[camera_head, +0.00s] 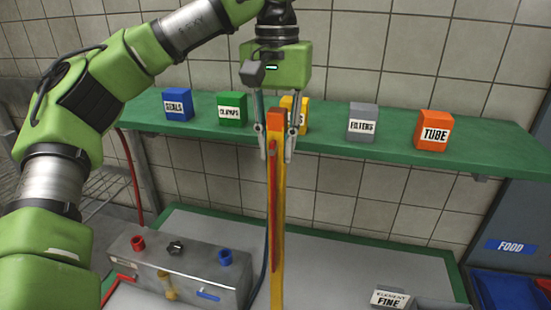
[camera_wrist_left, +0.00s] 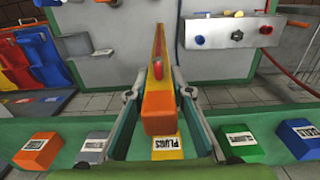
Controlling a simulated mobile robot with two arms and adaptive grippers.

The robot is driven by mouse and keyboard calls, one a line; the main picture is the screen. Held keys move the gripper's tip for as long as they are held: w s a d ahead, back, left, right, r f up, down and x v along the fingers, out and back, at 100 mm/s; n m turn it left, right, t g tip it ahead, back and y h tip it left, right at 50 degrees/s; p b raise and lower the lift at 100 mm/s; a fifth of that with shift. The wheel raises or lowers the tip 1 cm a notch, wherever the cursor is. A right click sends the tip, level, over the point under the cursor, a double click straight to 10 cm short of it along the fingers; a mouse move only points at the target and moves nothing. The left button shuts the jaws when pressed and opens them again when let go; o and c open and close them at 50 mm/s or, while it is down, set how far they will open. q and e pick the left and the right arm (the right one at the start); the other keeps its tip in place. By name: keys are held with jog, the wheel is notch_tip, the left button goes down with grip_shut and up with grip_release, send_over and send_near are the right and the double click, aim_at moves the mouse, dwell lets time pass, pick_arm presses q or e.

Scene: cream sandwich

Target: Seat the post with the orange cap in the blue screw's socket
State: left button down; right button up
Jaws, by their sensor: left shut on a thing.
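My left gripper (camera_head: 276,157) is shut on a long yellow post with an orange cap (camera_head: 277,117). The post (camera_head: 279,240) hangs upright below the cap, with a red strip along it. In the left wrist view the cap (camera_wrist_left: 157,112) sits between the two fingers, with the post running away from the camera. The blue screw's socket (camera_head: 225,257) is on top of a grey metal box (camera_head: 195,273), left of the post and apart from it. It also shows in the left wrist view (camera_wrist_left: 201,40). The post's lower end is out of the head view. My right gripper is not in view.
A green shelf (camera_head: 335,145) with labelled blocks runs behind the post. A grey element labelled FINE (camera_head: 391,299) lies right on the bench. The bench middle is clear.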

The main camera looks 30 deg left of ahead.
aim_at(276, 110)
pick_arm(q)
jog(key=shift+a+f, duration=0.2)
jog(key=shift+f, duration=1.4)
jog(key=c, duration=1.8)
grip_release()
jog(key=shift+f, duration=0.15)
jog(key=shift+o, duration=0.4)
notch_tip(276, 110, up, 12)
jog(key=shift+d+r, duration=0.1)
jog(key=shift+r, duration=0.05)
